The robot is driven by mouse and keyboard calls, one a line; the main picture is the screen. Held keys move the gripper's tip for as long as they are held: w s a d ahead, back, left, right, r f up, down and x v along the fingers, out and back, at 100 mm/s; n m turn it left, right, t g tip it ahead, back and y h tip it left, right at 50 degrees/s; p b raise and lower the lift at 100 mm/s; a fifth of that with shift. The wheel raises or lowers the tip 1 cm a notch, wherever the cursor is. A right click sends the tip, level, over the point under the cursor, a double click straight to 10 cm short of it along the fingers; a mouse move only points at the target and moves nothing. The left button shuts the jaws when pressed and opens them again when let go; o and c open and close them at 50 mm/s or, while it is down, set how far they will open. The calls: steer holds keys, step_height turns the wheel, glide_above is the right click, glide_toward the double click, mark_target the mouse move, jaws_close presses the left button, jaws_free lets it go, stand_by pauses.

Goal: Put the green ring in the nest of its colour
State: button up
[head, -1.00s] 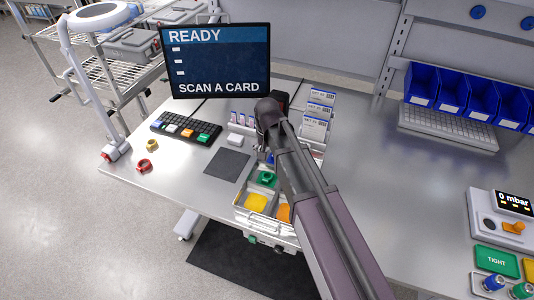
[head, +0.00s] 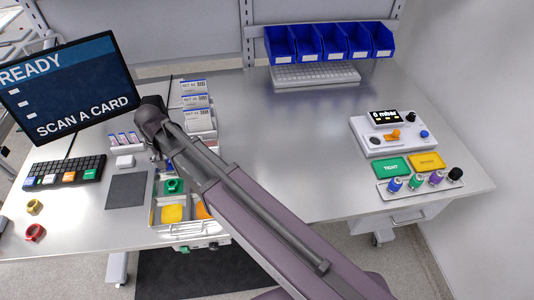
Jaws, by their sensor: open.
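A green ring-like piece (head: 174,186) sits in the upper left part of a shallow metal tray (head: 187,230) at the table's front edge. It looks like a green ring, but whether it lies on a green nest is too small to tell. A yellow pad (head: 173,213) is in front of it, and an orange pad to its right is partly covered by my arm. My arm reaches across from the lower right, and its end is just behind the tray. My gripper's fingers are hidden behind the arm.
A red ring (head: 36,232) and a yellow ring (head: 35,206) lie at the far left. A grey mat (head: 126,190), keyboard (head: 65,172) and monitor (head: 65,85) are left of the tray. A gauge box (head: 390,135) and coloured knobs (head: 420,183) stand right.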

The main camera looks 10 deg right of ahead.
steer(key=s+d+m, duration=0.1)
steer(key=s+d, duration=0.2)
steer(key=d, duration=1.4)
steer(key=s+d+m, duration=0.1)
steer(key=s+d, duration=0.2)
steer(key=d, duration=1.4)
steer(key=shift+d, duration=0.15)
step_height(320, 180, down, 3)
steer(key=b, duration=0.2)
steer(key=shift+r+b, duration=0.15)
steer(key=shift+b, duration=0.2)
steer(key=c, duration=0.5)
